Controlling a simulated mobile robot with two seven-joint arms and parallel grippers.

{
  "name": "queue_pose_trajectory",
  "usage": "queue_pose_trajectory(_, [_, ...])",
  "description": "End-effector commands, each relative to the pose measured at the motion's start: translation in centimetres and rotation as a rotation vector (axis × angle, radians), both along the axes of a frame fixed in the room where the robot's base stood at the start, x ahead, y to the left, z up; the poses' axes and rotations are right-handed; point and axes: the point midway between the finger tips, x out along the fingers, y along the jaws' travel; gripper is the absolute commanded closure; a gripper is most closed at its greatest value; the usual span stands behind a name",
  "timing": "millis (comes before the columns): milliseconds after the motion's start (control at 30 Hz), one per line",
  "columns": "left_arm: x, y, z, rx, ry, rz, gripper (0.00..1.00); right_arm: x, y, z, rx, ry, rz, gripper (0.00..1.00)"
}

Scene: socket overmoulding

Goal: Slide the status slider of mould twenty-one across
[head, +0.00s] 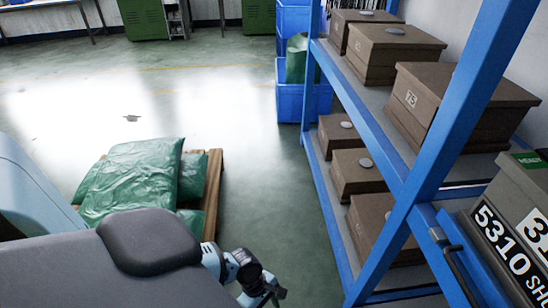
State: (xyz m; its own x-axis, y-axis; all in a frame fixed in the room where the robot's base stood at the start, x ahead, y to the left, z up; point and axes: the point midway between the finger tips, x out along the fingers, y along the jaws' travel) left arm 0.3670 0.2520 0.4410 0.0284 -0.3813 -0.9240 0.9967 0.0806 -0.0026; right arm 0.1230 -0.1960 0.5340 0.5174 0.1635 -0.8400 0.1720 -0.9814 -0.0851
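Several brown mould boxes stand on the blue rack at the right. The upper-shelf box nearest me (455,100) has a white label that seems to read 75. The box behind it (390,52) has a small label I cannot read surely. I cannot tell which box is mould twenty-one. A larger box (515,215) at the right edge, cut off by the frame, shows 5310 on a black plate and a green strip (530,160) on top, with a dark part beside it. My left gripper (272,292) is low at the bottom centre, away from the rack, its fingers small and unclear. My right gripper is out of view.
The rack's blue uprights and diagonal brace (440,140) stand before the shelves. A black handle (455,255) is near the right box. Green sacks (135,180) lie on a wooden pallet at left. Blue crates (290,103) stand behind. The floor between is clear.

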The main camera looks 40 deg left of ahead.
Motion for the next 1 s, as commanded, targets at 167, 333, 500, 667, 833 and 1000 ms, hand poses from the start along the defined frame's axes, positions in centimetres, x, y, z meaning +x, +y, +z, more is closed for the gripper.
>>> queue_pose_trajectory(167, [0.1,-1.1,-2.8,-0.001,0.000,-0.001,0.57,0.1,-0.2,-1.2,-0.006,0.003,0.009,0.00])
queue_pose_trajectory(333, [0.1,-1.8,-4.4,0.000,0.000,-0.001,0.57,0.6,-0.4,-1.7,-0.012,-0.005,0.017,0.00])
queue_pose_trajectory(500, [0.2,-2.1,-4.9,-0.001,-0.003,-0.001,0.57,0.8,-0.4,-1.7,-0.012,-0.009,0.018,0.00])
queue_pose_trajectory(667, [0.2,-2.1,-4.9,-0.001,-0.003,-0.002,0.57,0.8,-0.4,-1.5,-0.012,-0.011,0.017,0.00])
queue_pose_trajectory(833, [0.2,-2.1,-4.9,-0.001,-0.003,-0.002,0.70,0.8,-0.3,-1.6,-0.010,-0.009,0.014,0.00])
queue_pose_trajectory(1000, [0.2,-2.1,-4.9,0.000,-0.003,-0.002,0.92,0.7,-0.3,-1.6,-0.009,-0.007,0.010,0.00])
